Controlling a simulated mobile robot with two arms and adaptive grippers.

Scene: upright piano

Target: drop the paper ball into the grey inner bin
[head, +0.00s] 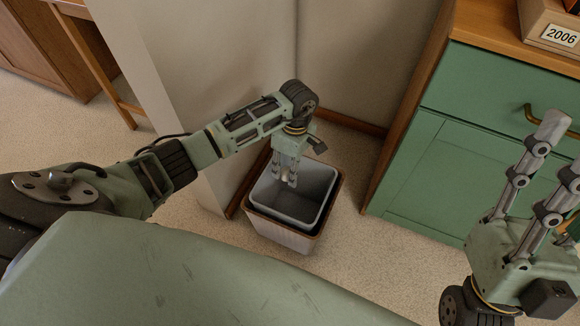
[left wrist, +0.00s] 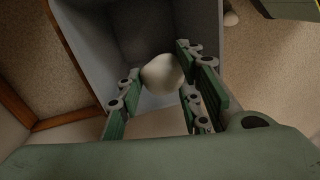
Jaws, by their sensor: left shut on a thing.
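The grey inner bin (head: 314,186) sits inside a pale outer bin (head: 283,237) with a brown rim. My left gripper (head: 286,182) points down over the inner bin's opening. In the left wrist view, the left gripper (left wrist: 160,88) is shut on the whitish paper ball (left wrist: 162,74), with the grey inner bin's walls (left wrist: 90,45) around and beyond it. In the head view the ball is hard to tell from the fingers. My right gripper (head: 562,150) is at the right edge, its fingers apart and nothing visible between them.
A green cabinet (head: 450,165) with a wooden top stands right of the bin. A pale wall panel (head: 170,60) rises to the left and behind. Carpet is clear between bin and cabinet.

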